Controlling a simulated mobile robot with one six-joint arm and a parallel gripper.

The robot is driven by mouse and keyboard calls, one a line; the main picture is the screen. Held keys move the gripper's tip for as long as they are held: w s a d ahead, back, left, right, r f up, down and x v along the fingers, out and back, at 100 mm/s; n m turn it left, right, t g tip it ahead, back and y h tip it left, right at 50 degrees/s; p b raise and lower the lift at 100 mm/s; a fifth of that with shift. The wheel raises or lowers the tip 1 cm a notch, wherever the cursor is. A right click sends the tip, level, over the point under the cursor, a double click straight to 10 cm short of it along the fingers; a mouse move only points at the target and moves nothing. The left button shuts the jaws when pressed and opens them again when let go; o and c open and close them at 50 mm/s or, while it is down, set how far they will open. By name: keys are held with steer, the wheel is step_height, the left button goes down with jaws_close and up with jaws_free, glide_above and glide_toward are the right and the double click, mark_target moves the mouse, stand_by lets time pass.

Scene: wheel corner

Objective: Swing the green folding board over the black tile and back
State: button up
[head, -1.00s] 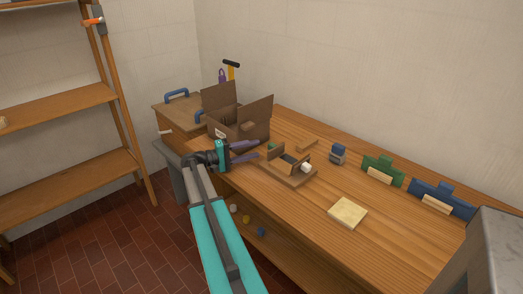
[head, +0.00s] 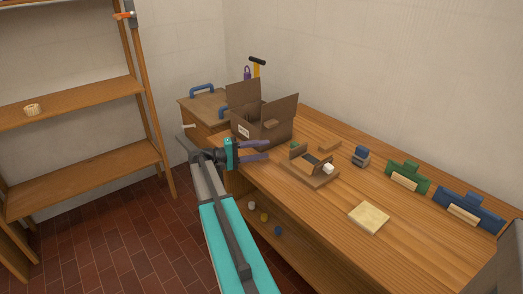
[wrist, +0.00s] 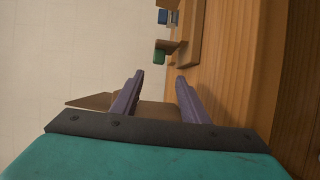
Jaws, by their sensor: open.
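A low wooden fixture (head: 310,173) stands on the workbench, with a dark tile (head: 311,160) between small brown upright boards and a white piece at its right. A small green piece (head: 294,146) shows at its far left end; I cannot tell whether it belongs to the folding board. A green block (wrist: 163,52) beside a brown board is ahead of the fingers in the wrist view. My gripper (head: 268,150) is open, its purple fingers (wrist: 160,75) apart and empty, left of the fixture and in front of the cardboard box. A larger green piece (head: 408,176) stands farther right.
The open cardboard box (head: 264,126) stands close behind my gripper. A blue-grey object (head: 361,156), a blue piece (head: 466,207) and a pale square block (head: 369,217) are on the workbench (head: 325,215).

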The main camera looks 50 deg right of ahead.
steer(key=s+y+p, duration=0.1)
steer(key=s+d+t+y+p, duration=0.1)
steer(key=shift+s+n+y, duration=0.3)
steer(key=shift+s, duration=0.1)
steer(key=shift+s+d+f+n+t+y+p, duration=0.1)
steer(key=shift+s+f+n+t+y+p, duration=0.15)
steer(key=shift+s+t+y+p, duration=0.5)
steer(key=shift+n+t+y+p, duration=0.25)
steer(key=shift+t+y+p, duration=0.35)
steer(key=shift+y, duration=0.45)
steer(key=shift+a+r+t+y+p, duration=0.15)
steer(key=shift+a+t+y+p, duration=0.2)
steer(key=shift+y+p, duration=0.1)
steer(key=shift+w+a+r+n+t+y+p, duration=0.25)
steer(key=shift+a+r+n+t+y+p, duration=0.2)
steer(key=shift+t+y+p, duration=0.25)
steer(key=w+a+r+n+t+y+p, duration=0.2)
steer(key=w+r+t+p, duration=0.1)
steer(key=r, duration=0.4)
steer(key=w+a+r+n+t+y+p, duration=0.2)
steer(key=w+a+r+t+y+p, duration=0.1)
steer(key=r+t, duration=0.3)
steer(key=shift+w+a+r, duration=0.3)
steer(key=shift+w+r, duration=0.45)
steer(key=shift+w, duration=0.05)
